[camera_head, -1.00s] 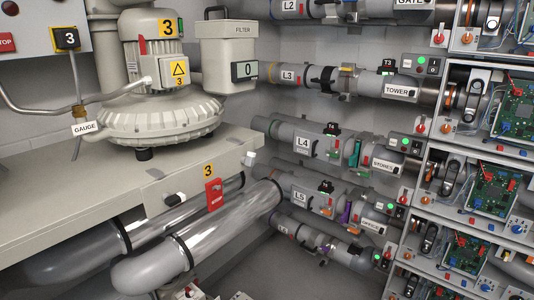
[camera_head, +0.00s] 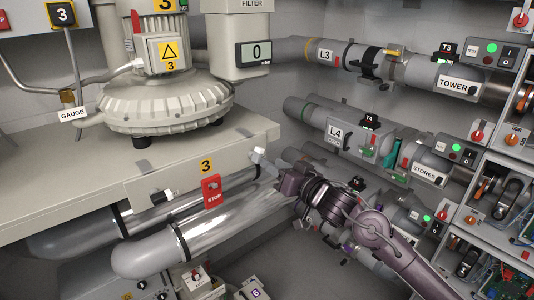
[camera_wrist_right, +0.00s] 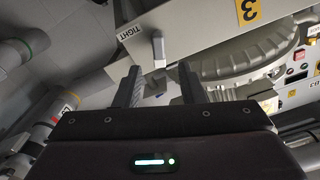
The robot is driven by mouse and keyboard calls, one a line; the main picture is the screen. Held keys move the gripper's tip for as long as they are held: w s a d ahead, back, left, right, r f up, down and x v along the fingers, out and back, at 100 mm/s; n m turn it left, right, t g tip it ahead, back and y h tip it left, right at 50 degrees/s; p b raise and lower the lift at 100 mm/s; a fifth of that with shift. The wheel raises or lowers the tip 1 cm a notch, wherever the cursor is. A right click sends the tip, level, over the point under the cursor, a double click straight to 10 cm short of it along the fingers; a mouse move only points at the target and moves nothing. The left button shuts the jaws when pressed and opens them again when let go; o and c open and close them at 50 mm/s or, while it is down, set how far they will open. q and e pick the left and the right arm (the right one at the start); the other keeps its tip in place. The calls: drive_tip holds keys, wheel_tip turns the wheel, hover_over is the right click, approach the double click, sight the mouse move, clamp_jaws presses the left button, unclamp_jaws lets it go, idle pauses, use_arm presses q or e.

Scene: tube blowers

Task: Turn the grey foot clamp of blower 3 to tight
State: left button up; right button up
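Blower 3 (camera_head: 160,100) stands on a pale bench (camera_head: 100,172). The grey foot clamp (camera_head: 258,155) is a small lever at the bench's right end. In the right wrist view the clamp (camera_wrist_right: 158,48) sticks out from the bench edge, with a TIGHT label (camera_wrist_right: 130,33) to its left. My right gripper (camera_head: 272,166) is beside the clamp in the head view. In the wrist view my right gripper (camera_wrist_right: 160,75) is open and empty, its fingers either side of the clamp's line, with the clamp just beyond the tips. Contact is not visible. My left gripper is out of view.
Shiny pipes (camera_head: 215,230) run below the bench. Pipes L4 (camera_head: 338,125) and L3 (camera_head: 310,50) run along the wall at the right.

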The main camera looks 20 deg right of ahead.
sight(261, 156)
drive_tip(key=p+x, duration=0.1)
drive_tip(key=x, duration=0.4)
drive_tip(key=shift+w, duration=0.4)
drive_tip(key=shift+w+a, duration=0.1)
drive_tip(key=shift+a, duration=0.05)
clamp_jaws()
